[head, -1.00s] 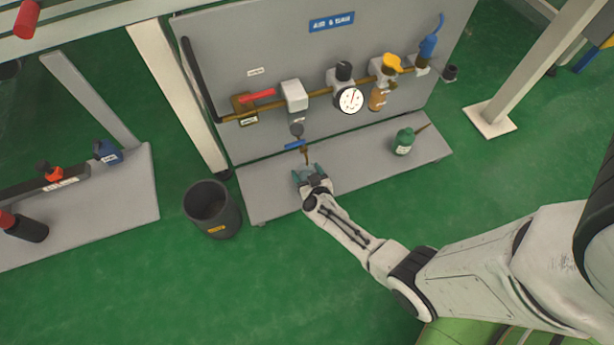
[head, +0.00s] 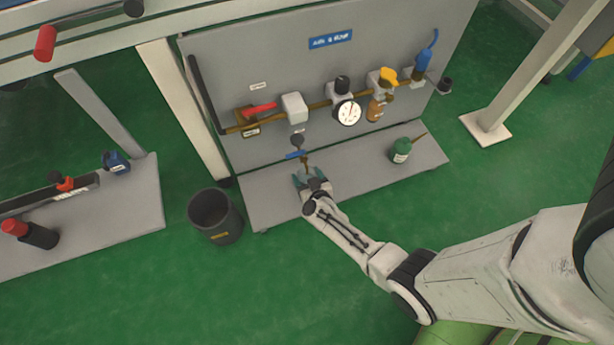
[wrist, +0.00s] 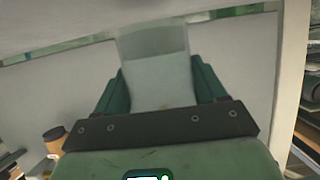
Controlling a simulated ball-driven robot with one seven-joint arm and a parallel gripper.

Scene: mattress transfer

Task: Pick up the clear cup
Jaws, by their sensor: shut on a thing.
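The clear cup (wrist: 155,60) is a see-through, faintly grey cup in the middle of the wrist view. It sits between the two dark green fingers of my gripper (wrist: 157,88), which are shut on its sides. The cup is too small and faint to make out in the head view. I cannot tell whether it touches the shelf.
The grey panel (head: 290,60) carries a pipe, a gauge (head: 347,113) and valves above the shelf (head: 355,175). A dark bin (head: 215,216) stands on the floor at left. The green floor in front is clear.

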